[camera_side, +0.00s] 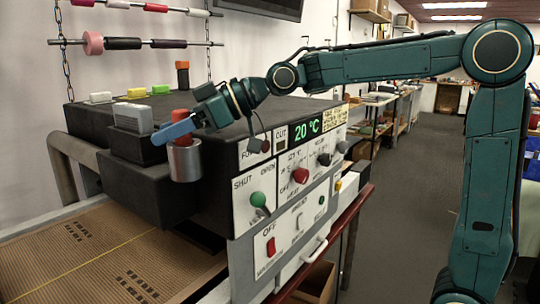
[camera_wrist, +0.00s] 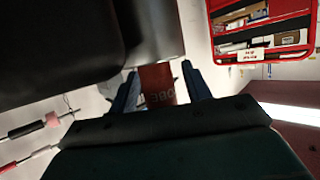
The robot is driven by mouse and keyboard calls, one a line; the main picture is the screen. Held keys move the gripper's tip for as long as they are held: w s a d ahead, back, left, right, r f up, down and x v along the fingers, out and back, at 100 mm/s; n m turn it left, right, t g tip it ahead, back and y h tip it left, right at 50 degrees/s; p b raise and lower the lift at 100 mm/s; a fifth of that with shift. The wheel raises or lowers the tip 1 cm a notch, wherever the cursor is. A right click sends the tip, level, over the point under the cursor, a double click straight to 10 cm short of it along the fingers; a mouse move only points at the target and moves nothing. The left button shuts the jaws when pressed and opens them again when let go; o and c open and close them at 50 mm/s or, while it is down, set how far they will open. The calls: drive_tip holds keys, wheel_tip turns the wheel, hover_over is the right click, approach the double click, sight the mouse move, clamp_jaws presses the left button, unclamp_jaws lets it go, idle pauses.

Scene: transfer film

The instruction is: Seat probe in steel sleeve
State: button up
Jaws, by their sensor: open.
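The probe (camera_side: 181,113) is red with pale lettering. In the side view it stands upright at the mouth of the steel sleeve (camera_side: 185,161), its lower end hidden by the rim. The sleeve is a shiny cylinder on the front of the dark machine. My gripper (camera_side: 174,131) is at the probe, with a blue finger crossing in front of it. In the wrist view my gripper (camera_wrist: 160,84) is open, with one finger on each side of the probe (camera_wrist: 157,80). The sleeve (camera_wrist: 156,38) lies just beyond the probe there.
The dark machine (camera_side: 225,135) has grey, white, yellow and green blocks and an orange-topped piece (camera_side: 182,74) on top. A control panel (camera_side: 296,170) with knobs and levers faces right. A brown sheet (camera_side: 100,255) lies below. Rollers (camera_side: 125,43) hang on the wall.

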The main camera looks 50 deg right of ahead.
drive_tip(key=v, duration=1.2)
drive_tip(key=shift+f, duration=0.1)
idle(0.6)
drive_tip(key=s+d+f+m+g+h, duration=0.2)
drive_tip(key=s+d+f+m+h, duration=0.2)
drive_tip(key=s+f, duration=0.6)
drive_tip(key=s+d+f+m+g+h, duration=0.1)
drive_tip(key=s+d+f+m+h, duration=0.3)
drive_tip(key=s+f, duration=0.6)
drive_tip(key=shift+s+m+g+h, duration=0.4)
drive_tip(key=shift+s+m+h, duration=0.15)
drive_tip(key=shift+h, duration=0.15)
